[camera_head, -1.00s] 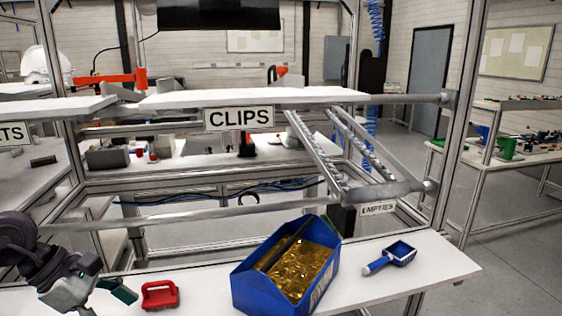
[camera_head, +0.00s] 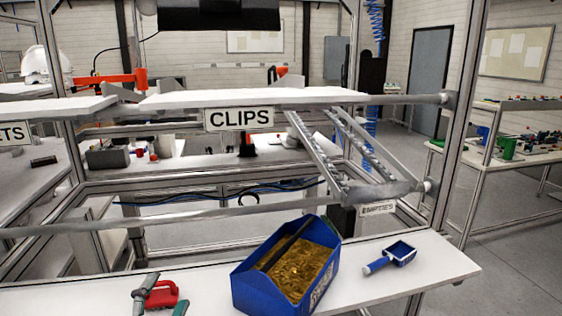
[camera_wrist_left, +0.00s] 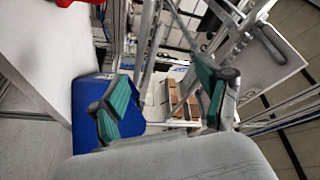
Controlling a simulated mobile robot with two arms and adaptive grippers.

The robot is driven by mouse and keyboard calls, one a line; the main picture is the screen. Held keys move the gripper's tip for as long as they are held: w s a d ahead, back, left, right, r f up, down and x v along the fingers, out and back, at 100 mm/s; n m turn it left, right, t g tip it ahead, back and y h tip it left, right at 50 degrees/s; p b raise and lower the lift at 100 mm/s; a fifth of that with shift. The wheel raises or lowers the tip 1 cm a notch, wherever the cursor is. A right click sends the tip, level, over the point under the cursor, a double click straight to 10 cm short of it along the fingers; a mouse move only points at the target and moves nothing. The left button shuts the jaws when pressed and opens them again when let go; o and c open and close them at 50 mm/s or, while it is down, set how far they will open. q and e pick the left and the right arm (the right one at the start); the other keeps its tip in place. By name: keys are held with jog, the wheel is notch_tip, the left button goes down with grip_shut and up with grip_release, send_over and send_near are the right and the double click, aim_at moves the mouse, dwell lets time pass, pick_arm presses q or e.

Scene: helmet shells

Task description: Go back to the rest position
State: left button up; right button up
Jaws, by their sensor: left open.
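My left gripper (camera_head: 161,301) is low in the head view, at the bottom edge, with its two grey and green fingers apart. The rest of that arm is out of frame. In the left wrist view the fingers of the left gripper (camera_wrist_left: 163,95) stand wide apart with nothing held between them. A red handled tool (camera_head: 161,295) shows right by the fingers in the head view; I cannot tell whether they touch it. My right gripper is not in view.
A blue bin (camera_head: 258,297) of gold-coloured clips stands on the white bench (camera_head: 345,287). A blue scoop (camera_head: 400,253) lies to its right. Above is a shelf with a CLIPS sign (camera_head: 239,118) and a sloping rail chute (camera_head: 318,150). The bench's right end is clear.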

pick_arm(q)
jog(key=s+a+f+n+g+y, duration=0.1)
jog(key=s+f+n+g+y, duration=0.1)
jog(key=s+f+n+g, duration=0.45)
jog(key=s+a+f+n+g+y, duration=0.2)
jog(key=s+f, duration=0.1)
jog(key=f, duration=0.7)
jog(key=s+d+f+n+g+h, duration=0.15)
jog(key=s+f+g, duration=0.25)
jog(key=s, duration=0.4)
jog(key=s+d+f+n+g, duration=0.2)
jog(key=s+f+g, duration=0.25)
jog(key=s, duration=0.25)
notch_tip(320, 180, down, 28)
jog(key=s, duration=0.2)
jog(key=s+a+f+g, duration=0.1)
jog(key=s+a+f, duration=0.1)
jog(key=s+f, duration=1.2)
jog(key=shift+s+a+f+m, duration=0.3)
jog(key=shift+s+a+m, duration=0.1)
jog(key=shift+s, duration=0.55)
